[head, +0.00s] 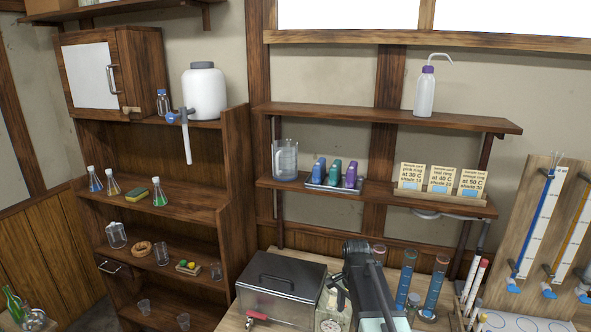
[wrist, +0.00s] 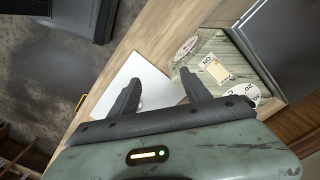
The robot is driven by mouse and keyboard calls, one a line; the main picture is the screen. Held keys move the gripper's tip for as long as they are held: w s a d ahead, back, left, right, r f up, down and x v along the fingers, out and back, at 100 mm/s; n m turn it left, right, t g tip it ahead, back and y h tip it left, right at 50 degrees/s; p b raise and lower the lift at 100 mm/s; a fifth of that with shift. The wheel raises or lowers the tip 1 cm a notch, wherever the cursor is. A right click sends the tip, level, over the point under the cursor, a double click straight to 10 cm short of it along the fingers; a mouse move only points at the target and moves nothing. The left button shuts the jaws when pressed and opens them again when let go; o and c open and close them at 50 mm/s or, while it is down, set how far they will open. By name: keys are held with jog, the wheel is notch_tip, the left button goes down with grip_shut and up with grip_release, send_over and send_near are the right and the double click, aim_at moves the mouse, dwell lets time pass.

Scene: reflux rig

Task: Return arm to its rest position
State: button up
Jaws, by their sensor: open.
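My gripper (wrist: 158,80) shows in the wrist view with its two dark fingers spread apart and nothing between them. A white sheet or panel (wrist: 150,78) lies beyond and below the fingers on a wooden surface. In the head view my arm (head: 370,290) is folded up at the bottom centre, in front of the bench. Its fingers cannot be made out there.
In the head view a grey metal box (head: 281,287) with a lid stands just left of my arm. Tall blue cylinders (head: 405,280) stand close to its right. Shelves (head: 385,118) hang behind. In the wrist view a greenish panel with round dials (wrist: 215,65) lies near the right finger.

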jog(key=s+f+n+b, duration=0.5)
jog(key=s+f+n, duration=0.1)
jog(key=s+n, duration=0.5)
jog(key=shift+s+f, duration=0.35)
